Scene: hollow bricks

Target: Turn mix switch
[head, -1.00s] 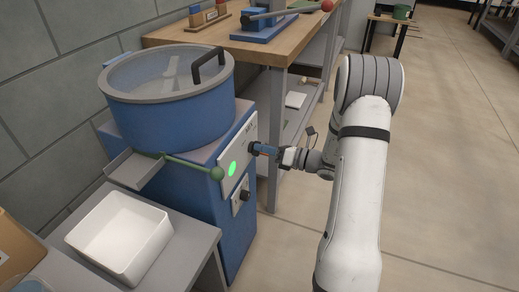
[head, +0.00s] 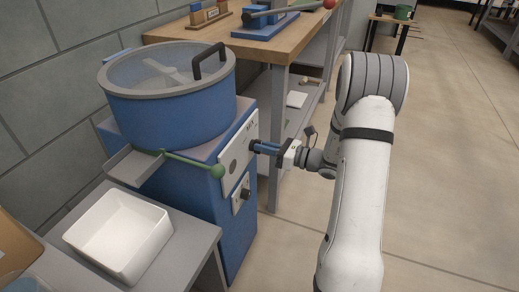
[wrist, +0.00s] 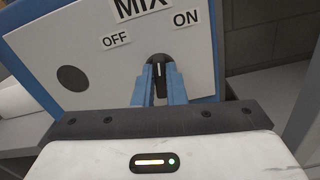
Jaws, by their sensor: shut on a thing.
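The mix switch is a black knob (wrist: 158,67) with a white line, on a white panel marked MIX, OFF at left and ON at right. In the wrist view its white line points up, between the two labels. My gripper (head: 262,147) is shut on the knob, with one blue finger on each side of it; the fingers also show in the wrist view (wrist: 156,85). The round indicator on the panel (head: 233,165) is dark in the head view, and also in the wrist view (wrist: 72,78). The knob is mostly hidden behind the fingers in the head view.
The panel is on a blue mixer (head: 165,120) with a clear lid and black handle. A green-knobbed lever (head: 190,162) sticks out below its drum. A white tray (head: 75,240) stands on a grey table at left. A wooden workbench (head: 175,32) stands behind.

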